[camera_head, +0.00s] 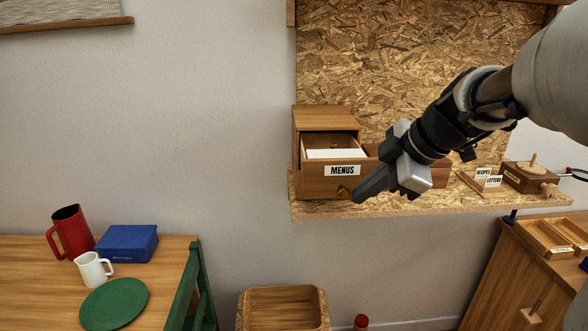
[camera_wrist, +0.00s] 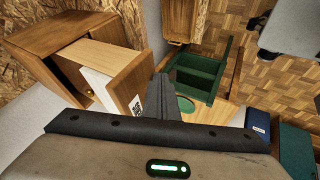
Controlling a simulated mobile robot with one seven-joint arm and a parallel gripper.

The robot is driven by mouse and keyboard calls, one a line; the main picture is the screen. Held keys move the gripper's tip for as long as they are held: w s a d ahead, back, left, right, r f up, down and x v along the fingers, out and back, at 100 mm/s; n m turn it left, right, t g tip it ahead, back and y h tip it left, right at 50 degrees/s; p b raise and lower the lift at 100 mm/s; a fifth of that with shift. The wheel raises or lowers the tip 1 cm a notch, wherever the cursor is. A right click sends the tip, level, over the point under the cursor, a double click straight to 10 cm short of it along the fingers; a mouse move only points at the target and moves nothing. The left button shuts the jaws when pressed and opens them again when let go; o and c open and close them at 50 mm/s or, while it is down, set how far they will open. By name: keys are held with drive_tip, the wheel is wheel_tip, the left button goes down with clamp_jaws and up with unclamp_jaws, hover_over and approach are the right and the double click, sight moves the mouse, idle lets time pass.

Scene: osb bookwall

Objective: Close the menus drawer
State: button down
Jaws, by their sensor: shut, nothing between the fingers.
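The menus drawer (camera_head: 318,186) stands pulled out of a small wooden cabinet (camera_head: 312,118) on the shelf. White cards (camera_head: 336,153) show inside it, and its front bears a "MENUS" label (camera_head: 342,170) and a brass knob. My gripper (camera_head: 362,192) is shut and empty, its tips just right of the knob in the head view. In the wrist view, my fingers (camera_wrist: 168,88) are beside the outer face of the drawer front (camera_wrist: 130,84), with the label (camera_wrist: 136,106) partly in sight. I cannot tell whether they touch it.
The OSB shelf (camera_head: 420,203) also holds a card holder (camera_head: 482,181) and a wooden box (camera_head: 526,180) to the right. Below left, a table (camera_head: 40,285) carries a red pitcher, a white jug, a blue box and a green plate.

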drive_tip(key=w, duration=1.5)
drive_tip(key=shift+w+r, duration=0.1)
drive_tip(key=shift+w, duration=0.1)
drive_tip(key=shift+a, duration=0.15)
